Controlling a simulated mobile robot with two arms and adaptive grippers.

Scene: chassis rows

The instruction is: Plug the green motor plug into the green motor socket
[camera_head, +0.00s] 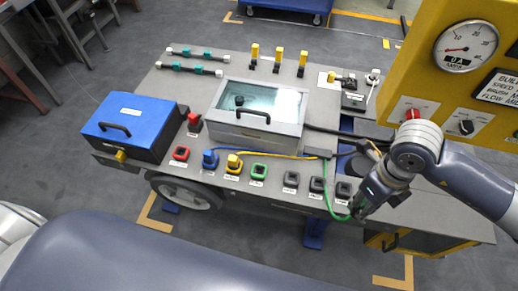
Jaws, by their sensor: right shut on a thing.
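The green motor socket (258,172) is a dark square with a green rim in the front row of the chassis deck, and nothing is in it. My right gripper (360,209) is at the right end of that row, beside the rightmost dark socket. It is shut on the green motor plug, which is small and mostly hidden by the fingers. A green cable (328,195) loops from the plug up to a dark junction block (318,153). The gripper is well to the right of the green socket. My left gripper is not in view.
A blue plug (210,159) and a yellow plug (234,163) stand in the row left of the green socket. Dark sockets (291,181) lie between it and my gripper. A lidded grey box (255,133) stands behind. A yellow gauge panel (440,85) rises at the right.

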